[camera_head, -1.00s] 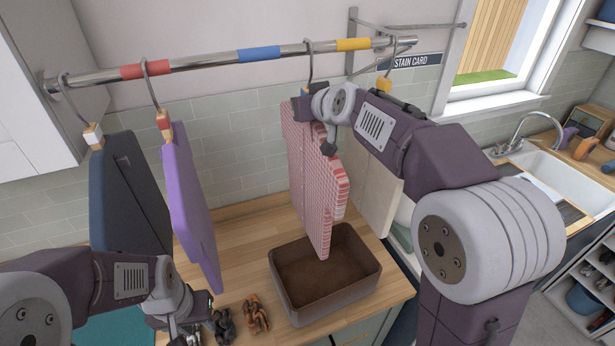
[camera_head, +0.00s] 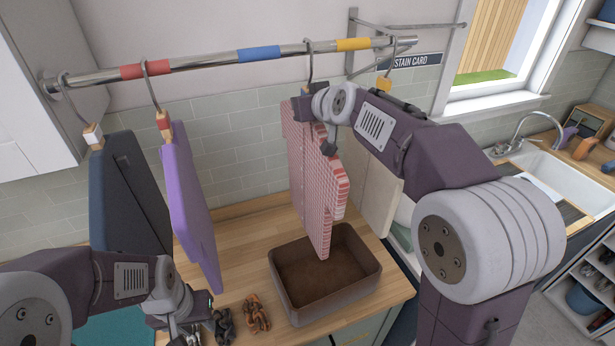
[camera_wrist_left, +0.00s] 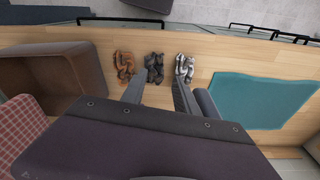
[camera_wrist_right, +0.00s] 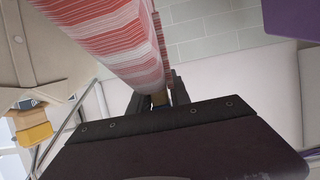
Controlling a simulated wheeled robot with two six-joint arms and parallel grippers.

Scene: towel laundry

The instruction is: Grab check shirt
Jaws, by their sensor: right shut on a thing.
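The red-and-white check shirt (camera_head: 318,185) hangs flat from a hook on the rail, above the brown bin (camera_head: 330,305). It fills the upper left of the right wrist view (camera_wrist_right: 100,40). My right gripper (camera_head: 305,105) is at the shirt's top, shut on the small wooden hanger block (camera_wrist_right: 160,98) just under the hook. The hook still appears on the rail. My left gripper (camera_head: 190,318) is low over the counter; in the left wrist view its fingers (camera_wrist_left: 158,92) are apart and empty.
A dark garment (camera_head: 125,190) and a purple one (camera_head: 190,210) hang left of the shirt; a cream one (camera_head: 375,195) hangs behind it. The rail (camera_head: 215,62) spans above.

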